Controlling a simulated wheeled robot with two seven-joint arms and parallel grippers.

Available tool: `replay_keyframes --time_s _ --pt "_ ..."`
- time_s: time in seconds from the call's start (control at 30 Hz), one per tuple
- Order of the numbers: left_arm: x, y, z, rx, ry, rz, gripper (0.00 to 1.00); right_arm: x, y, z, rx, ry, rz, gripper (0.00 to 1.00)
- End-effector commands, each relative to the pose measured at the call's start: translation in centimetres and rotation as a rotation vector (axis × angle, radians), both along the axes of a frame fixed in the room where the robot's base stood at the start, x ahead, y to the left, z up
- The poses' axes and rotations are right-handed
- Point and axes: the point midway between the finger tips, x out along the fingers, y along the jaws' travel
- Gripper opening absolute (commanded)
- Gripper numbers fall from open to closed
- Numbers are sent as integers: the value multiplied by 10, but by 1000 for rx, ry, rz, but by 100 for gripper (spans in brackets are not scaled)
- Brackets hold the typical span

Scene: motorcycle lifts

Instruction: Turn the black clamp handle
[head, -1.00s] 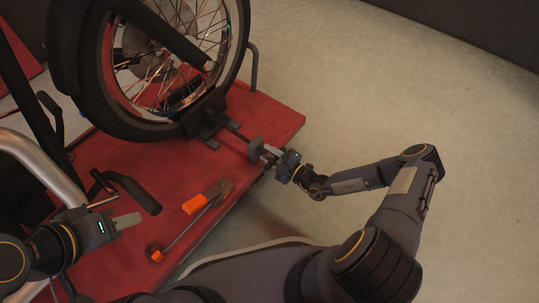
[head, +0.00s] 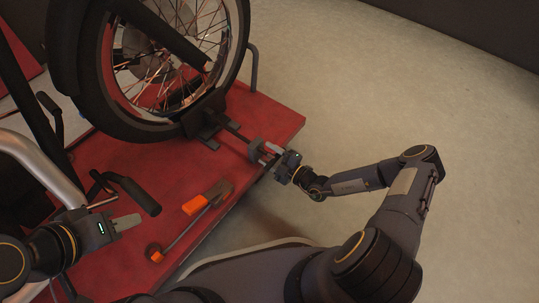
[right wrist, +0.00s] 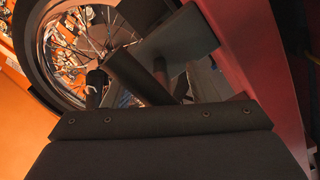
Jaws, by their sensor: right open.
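The black clamp handle (head: 256,149) is a dark knob at the outer end of a black rod (head: 234,134), which runs from the wheel clamp (head: 205,118) at the front tyre toward the lift's right edge. My right gripper (head: 269,152) is open, with its light grey fingertips at the handle's outer side. I cannot tell whether they touch it. In the right wrist view the wheel and dark clamp parts show, but the handle cannot be picked out surely. My left gripper (head: 127,221) is over the lift at the left, away from the handle; its finger gap cannot be seen.
The motorcycle's front wheel (head: 230,62) stands on the red lift table (head: 270,112). An orange-handled tool (head: 194,205) and a small orange piece (head: 155,253) lie near its front edge. A black lever (head: 140,195) is beside my left gripper. The floor right of the lift is clear.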

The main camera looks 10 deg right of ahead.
Motion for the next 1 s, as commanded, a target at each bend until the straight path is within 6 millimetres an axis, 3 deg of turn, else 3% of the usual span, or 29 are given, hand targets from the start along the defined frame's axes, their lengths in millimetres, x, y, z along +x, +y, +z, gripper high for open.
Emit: replay_keyframes --time_s 0.23,0.63,1.0 --pt "0 0 5 0 0 0 36 -8 -8 2 -3 -2 -2 53" --pt "0 0 23 0 0 0 36 -56 -44 1 -1 0 -1 53" --pt "0 0 23 0 0 0 36 -62 -48 0 0 0 0 53"
